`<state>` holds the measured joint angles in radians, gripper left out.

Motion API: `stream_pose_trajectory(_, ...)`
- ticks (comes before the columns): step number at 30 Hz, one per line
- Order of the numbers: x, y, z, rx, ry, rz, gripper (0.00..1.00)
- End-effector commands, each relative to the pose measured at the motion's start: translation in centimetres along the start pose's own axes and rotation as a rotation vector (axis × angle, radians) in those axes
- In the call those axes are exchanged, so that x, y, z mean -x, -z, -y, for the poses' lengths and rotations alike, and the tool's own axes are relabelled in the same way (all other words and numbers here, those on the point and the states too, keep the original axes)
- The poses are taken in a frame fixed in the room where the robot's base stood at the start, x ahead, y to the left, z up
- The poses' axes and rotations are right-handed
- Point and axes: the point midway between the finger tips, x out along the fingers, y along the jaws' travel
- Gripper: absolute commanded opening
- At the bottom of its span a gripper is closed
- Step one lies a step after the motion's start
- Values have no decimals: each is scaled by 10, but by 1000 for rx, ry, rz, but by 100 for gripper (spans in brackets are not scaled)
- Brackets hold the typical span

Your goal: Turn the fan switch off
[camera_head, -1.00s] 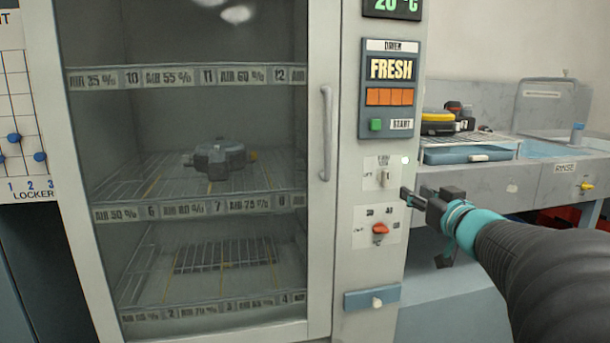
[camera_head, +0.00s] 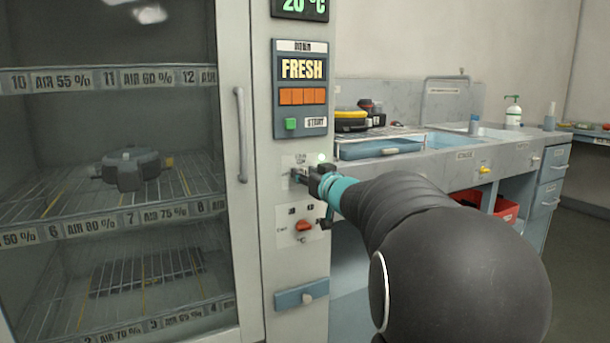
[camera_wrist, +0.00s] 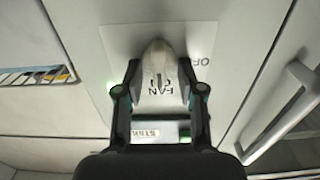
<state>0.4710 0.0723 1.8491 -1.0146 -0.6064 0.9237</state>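The fan switch (camera_wrist: 158,62) is a pale lever-like knob on a white plate marked FAN in the wrist view. In the head view its plate (camera_head: 290,159) is on the cabinet's front panel, and the knob is mostly hidden by my gripper (camera_head: 305,176). In the wrist view my gripper (camera_wrist: 159,78) has one dark finger on each side of the knob, with the fingers apart; I cannot tell whether they touch it.
Below is a red knob (camera_head: 304,225) on another plate, close under my gripper. The drier panel (camera_head: 301,88) is above. The glass door's handle (camera_head: 241,135) stands to the left. A sink bench (camera_head: 450,165) is to the right, behind my arm.

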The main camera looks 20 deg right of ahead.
Motion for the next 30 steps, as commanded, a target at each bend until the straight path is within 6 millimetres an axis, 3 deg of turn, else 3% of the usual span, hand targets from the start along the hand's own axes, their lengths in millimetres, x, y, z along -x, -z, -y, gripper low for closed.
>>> stream_pose_trajectory(6,0,0,0,0,0,0,36)
stream_pose_trajectory(10,0,0,0,0,0,0,4)
stream_pose_trajectory(11,0,0,0,0,0,0,0)
stream_pose_trajectory(22,0,0,0,24,0,0,0)
stream_pose_trajectory(30,0,-1,2,161,1,0,0)
